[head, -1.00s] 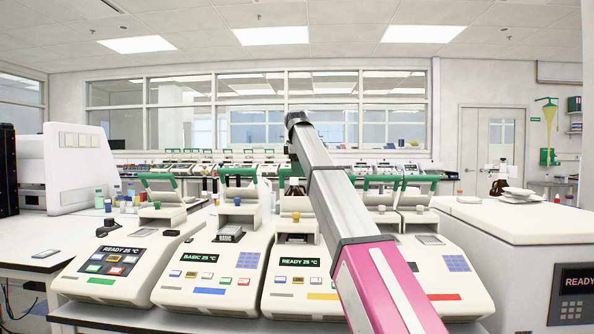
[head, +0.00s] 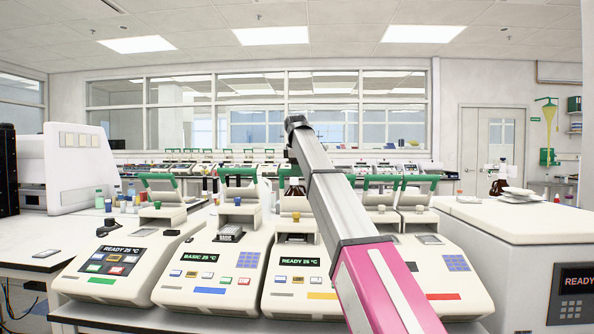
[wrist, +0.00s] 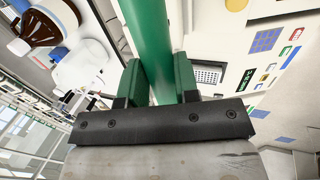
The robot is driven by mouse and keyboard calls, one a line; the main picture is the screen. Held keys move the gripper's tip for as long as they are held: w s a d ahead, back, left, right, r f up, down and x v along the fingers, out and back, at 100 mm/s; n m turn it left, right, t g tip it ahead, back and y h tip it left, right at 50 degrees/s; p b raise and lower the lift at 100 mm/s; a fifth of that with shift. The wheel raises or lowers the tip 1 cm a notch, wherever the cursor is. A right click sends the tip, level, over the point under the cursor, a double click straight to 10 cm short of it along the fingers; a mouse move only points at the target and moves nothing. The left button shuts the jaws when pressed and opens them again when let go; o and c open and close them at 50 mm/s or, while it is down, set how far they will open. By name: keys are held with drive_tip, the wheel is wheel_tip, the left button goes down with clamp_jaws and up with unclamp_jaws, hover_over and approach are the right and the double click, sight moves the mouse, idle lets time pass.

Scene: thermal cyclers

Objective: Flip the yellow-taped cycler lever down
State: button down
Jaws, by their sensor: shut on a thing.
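The yellow-taped cycler (head: 281,292) is third from the left in the front row, with a yellow strip on its lower front and a lit READY 25 °C display. Its green lever (head: 285,172) stands raised at the back, partly hidden by my arm. In the wrist view, my gripper (wrist: 158,82) is shut on a green lever bar (wrist: 148,30), which runs between the two fingers. My gripper is hidden behind my arm in the head view. A yellow knob (wrist: 236,4) shows at the top of the wrist view.
A green-striped cycler (head: 115,270) and a blue-striped cycler (head: 210,270) stand to the left, levers raised. A red-striped cycler (head: 455,295) stands close on the right, partly behind my arm. A white cabinet (head: 510,225) stands farther right.

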drive_tip(key=s+f+t, duration=0.5)
drive_tip(key=s+t, duration=0.1)
drive_tip(key=s, duration=0.4)
drive_tip(key=s+f+t, duration=0.2)
drive_tip(key=f+t, duration=0.1)
drive_tip(key=f, duration=0.3)
drive_tip(key=s+f+t, duration=0.3)
drive_tip(key=f+t, duration=0.1)
drive_tip(key=f, duration=0.3)
drive_tip(key=shift+s+a+f, duration=0.2)
drive_tip(key=shift+s, duration=0.05)
drive_tip(key=shift+f, duration=0.1)
drive_tip(key=c, duration=0.9)
unclamp_jaws()
drive_tip(key=shift+o, duration=0.2)
